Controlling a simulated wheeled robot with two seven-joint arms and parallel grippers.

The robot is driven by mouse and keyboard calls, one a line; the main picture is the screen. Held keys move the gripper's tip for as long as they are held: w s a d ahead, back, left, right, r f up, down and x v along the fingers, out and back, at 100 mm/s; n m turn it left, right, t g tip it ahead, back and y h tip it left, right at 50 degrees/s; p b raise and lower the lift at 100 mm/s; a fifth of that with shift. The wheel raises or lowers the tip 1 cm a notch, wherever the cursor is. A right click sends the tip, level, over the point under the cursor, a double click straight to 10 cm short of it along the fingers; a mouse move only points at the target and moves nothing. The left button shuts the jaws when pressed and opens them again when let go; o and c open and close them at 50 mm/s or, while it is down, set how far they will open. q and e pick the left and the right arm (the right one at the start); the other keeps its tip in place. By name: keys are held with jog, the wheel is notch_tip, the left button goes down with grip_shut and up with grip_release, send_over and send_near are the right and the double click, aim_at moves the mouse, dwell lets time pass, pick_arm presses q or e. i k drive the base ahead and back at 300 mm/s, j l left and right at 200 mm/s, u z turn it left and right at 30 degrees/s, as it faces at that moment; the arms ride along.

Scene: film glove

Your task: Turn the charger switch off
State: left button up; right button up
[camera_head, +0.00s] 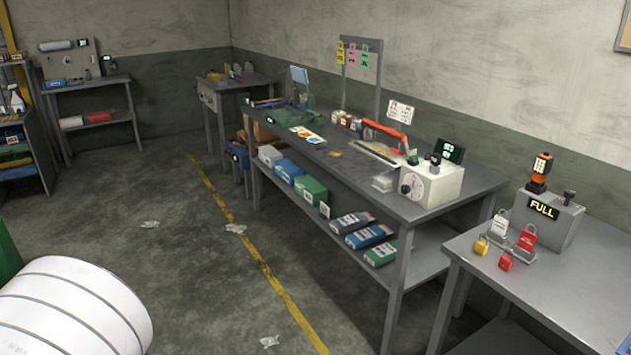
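The charger looks to be the grey box (560,229) on the right-hand table, with a lit "FULL" sign (543,208) in yellow letters on its front. An orange and black lamp (540,172) stands upright on its top left. A small dark knob or lever (569,197) sticks up from its top right and may be the switch. Its position is too small to tell. Neither of my grippers is in view.
Red, white and yellow padlocks (527,238) stand left of the charger. The right table (590,285) is bare in front. A long workbench (470,190) carries a white box with a dial (430,184). A white ribbed drum (75,305) is at lower left; the floor between is mostly open.

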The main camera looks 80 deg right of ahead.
aim_at(569, 195)
jog(key=z, duration=4.35)
